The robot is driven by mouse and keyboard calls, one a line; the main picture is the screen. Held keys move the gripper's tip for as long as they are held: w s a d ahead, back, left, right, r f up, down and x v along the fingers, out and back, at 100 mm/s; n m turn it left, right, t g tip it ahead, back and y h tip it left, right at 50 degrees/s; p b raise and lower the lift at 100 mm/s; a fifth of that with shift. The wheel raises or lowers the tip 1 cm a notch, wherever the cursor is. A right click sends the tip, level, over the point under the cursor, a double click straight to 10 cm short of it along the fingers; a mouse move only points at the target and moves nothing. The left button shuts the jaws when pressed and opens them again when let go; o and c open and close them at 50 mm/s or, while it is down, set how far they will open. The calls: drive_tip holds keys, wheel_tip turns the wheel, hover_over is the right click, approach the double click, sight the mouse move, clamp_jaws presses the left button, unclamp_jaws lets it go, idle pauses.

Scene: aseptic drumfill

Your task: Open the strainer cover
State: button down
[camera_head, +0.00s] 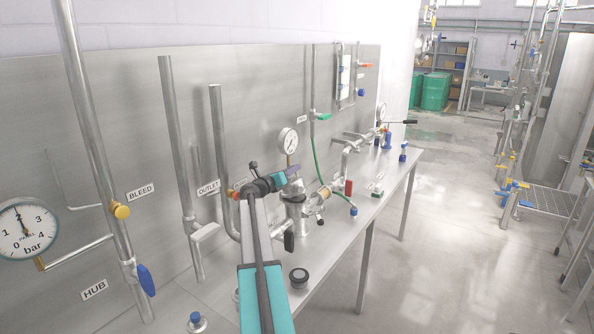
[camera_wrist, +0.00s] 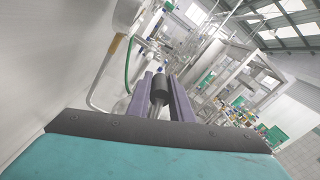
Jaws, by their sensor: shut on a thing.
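The strainer (camera_head: 293,212) is a steel body beside the panel, under a round gauge. Its cover is at the top, partly hidden behind my gripper (camera_head: 293,171). In the wrist view, the purple fingers of my gripper (camera_wrist: 160,82) are shut on a black cylindrical handle (camera_wrist: 159,93) on a thin metal rod. How this handle joins the cover is hidden, and I cannot tell whether the cover is open.
A pressure gauge (camera_head: 288,140) stands close behind my gripper. A green hose (camera_head: 317,160) hangs to the right. A black knob (camera_head: 299,277) and a blue-capped fitting (camera_head: 197,321) are on the bench (camera_head: 335,245). The floor (camera_head: 440,240) right of the bench is clear.

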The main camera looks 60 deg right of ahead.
drive_tip(key=shift+d+r, duration=0.1)
drive_tip(key=shift+r, duration=0.05)
drive_tip(key=c, duration=1.6)
unclamp_jaws()
drive_tip(key=shift+w, duration=0.1)
drive_tip(key=shift+w+a+b, duration=0.1)
drive_tip(key=shift+a+b, duration=0.2)
drive_tip(key=shift+a, duration=0.6)
drive_tip(key=shift+w+a+b, duration=0.2)
drive_tip(key=shift+a+b, duration=0.25)
drive_tip(key=shift+a, duration=1.05)
drive_tip(key=shift+w+a+b, duration=0.15)
drive_tip(key=shift+a+b, duration=0.3)
drive_tip(key=shift+a, duration=1)
